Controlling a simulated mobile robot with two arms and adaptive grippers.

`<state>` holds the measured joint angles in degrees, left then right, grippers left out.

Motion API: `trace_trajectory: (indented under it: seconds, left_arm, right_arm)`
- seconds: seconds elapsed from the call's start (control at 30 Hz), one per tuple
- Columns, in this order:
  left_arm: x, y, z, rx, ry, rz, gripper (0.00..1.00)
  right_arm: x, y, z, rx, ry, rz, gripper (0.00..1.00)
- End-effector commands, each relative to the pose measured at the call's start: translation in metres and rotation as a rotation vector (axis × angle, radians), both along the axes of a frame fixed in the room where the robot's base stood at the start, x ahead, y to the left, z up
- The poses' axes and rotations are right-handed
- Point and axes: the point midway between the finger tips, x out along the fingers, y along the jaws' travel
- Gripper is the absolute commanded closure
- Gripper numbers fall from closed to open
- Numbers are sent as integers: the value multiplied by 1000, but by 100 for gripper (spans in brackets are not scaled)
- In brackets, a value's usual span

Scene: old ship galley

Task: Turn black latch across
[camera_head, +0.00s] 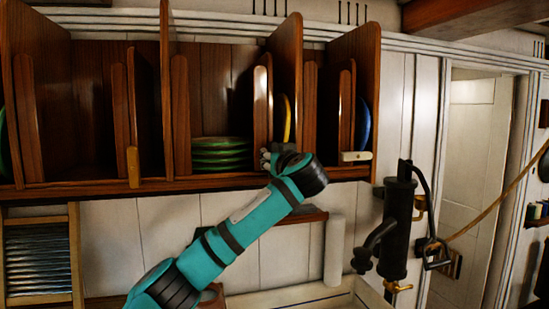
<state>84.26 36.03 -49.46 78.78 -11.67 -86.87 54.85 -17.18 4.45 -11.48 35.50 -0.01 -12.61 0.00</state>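My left arm, teal with black bands, reaches up from the bottom. Its gripper (270,158) is at the lower front edge of the wooden plate rack (230,182), by a divider right of the green plates. The gripper is small and partly hidden by my wrist, so I cannot tell whether it is open or shut, or whether it touches anything. I cannot make out a black latch; that part of the rack edge is covered by my gripper and wrist. A yellow-brown latch (133,167) stands upright on the edge at left. A cream latch (355,156) lies horizontal at right. My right gripper is out of view.
Green plates (220,155) are stacked in the rack, with a yellow plate (283,118) and blue plate (362,124) upright at right. A black hand pump (396,228) stands right of my arm. A washboard (38,258) is at lower left.

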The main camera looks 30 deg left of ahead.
Motion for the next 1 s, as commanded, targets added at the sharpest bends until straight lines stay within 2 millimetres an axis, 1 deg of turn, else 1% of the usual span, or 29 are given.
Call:
trace_trajectory:
  seconds: [0.03, 0.2, 0.47, 0.63, 0.83, 1.0]
  left_arm:
    - [0, 0, 0, 0, 0, 0, 77]
    - [0, 0, 0, 0, 0, 0, 100]
    - [0, -1, -1, 6, 8, -1, 100]
    - [1, -1, -3, 37, 47, -1, 100]
    - [2, -3, -5, 122, 144, -3, 100]
    - [3, -3, -3, 221, 261, -2, 100]
  right_arm:
    - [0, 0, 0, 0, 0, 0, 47]
    - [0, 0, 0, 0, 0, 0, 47]
    - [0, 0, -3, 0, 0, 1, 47]
    - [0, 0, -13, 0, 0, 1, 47]
    - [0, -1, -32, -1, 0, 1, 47]
    - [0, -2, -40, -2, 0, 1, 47]
